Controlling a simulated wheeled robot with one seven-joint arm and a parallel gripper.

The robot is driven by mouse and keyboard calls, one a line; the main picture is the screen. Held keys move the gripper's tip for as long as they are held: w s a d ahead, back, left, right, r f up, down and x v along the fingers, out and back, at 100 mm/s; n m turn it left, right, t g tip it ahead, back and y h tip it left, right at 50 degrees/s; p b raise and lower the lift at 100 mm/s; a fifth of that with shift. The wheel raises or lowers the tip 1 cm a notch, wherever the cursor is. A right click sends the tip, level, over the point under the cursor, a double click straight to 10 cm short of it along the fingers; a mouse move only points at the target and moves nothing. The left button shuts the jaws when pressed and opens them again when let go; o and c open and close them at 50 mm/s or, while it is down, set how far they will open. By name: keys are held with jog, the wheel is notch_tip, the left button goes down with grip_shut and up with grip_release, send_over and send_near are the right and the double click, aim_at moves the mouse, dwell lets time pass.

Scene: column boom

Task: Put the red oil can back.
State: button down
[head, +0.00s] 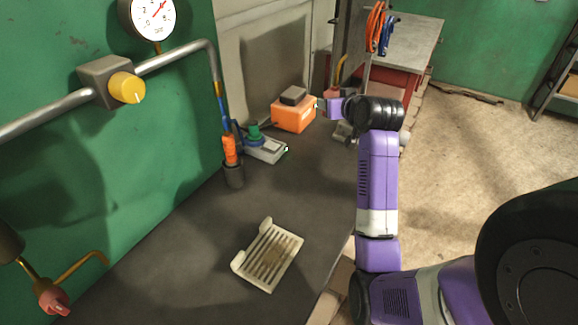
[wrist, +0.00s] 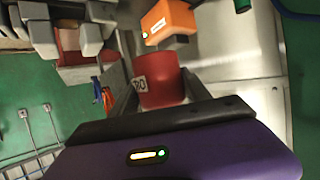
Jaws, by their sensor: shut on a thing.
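The red oil can (wrist: 160,78) is between the two fingers of my gripper (wrist: 158,92) in the wrist view, with a white label on its side. My gripper is shut on it. In the head view only a small part of the red can (head: 332,92) shows, with a yellow spout (head: 341,70) rising above it, just beyond my gripper (head: 328,106). My gripper is at the far end of the dark bench, right of the orange box (head: 293,115). The can's base and any contact with the bench are hidden.
A cream slatted tray (head: 268,256) lies empty on the near bench (head: 190,245). A grey device with a green top (head: 262,147) and a dark cup (head: 233,176) holding an orange-handled tool stand along the wall. A pipe with a yellow knob (head: 127,88) runs above.

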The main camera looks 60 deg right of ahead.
jog(key=shift+w+a, duration=0.55)
jog(key=shift+a, duration=0.1)
jog(key=shift+y, duration=0.3)
notch_tip(320, 180, down, 14)
jog(key=shift+w+a+f+p, duration=0.1)
jog(key=shift+p, duration=0.2)
jog(key=shift+n+t, duration=0.3)
jog(key=shift+f, duration=2.65)
jog(key=shift+f, duration=0.2)
jog(key=c, duration=0.5)
grip_release()
